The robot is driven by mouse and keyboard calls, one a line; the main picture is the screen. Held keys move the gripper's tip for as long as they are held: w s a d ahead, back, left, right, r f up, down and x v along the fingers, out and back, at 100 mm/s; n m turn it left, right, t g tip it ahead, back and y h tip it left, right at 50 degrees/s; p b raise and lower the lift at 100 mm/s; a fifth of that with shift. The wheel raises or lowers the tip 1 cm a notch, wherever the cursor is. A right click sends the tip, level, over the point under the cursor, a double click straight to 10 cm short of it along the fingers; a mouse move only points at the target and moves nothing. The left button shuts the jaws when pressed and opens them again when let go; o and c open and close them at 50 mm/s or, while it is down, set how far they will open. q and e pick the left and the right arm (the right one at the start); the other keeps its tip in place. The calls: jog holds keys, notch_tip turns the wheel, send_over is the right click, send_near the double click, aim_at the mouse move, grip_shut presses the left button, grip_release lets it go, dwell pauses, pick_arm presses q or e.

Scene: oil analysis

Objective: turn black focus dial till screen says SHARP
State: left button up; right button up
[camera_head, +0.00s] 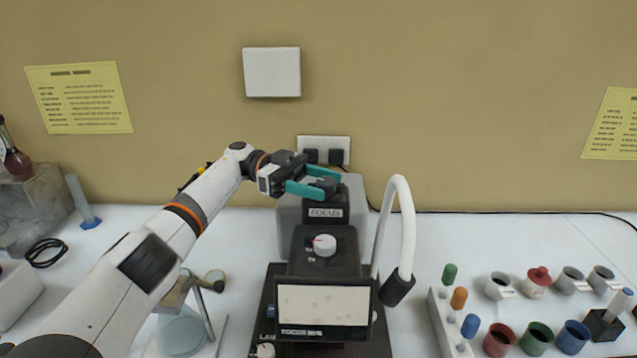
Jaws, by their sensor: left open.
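The black focus dial (327,184) sits on top of the dark instrument, above a label reading FOCUS (325,213). My left gripper (318,181) reaches in from the left, its two teal fingers open on either side of the dial. I cannot tell whether they touch it. The screen (323,305) on the instrument's front shows a pale picture with faint spots. The line under it begins with FOCUS; the rest is too small to read surely. My right gripper is not in view.
Several cups and a rack of coloured-top vials (437,312) stand at right.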

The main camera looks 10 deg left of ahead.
aim_at(319, 180)
pick_arm(q)
jog(key=shift+r, duration=0.1)
notch_tip(319, 180, up, 10)
jog(key=shift+f+b, duration=0.1)
jog(key=shift+b, duration=0.6)
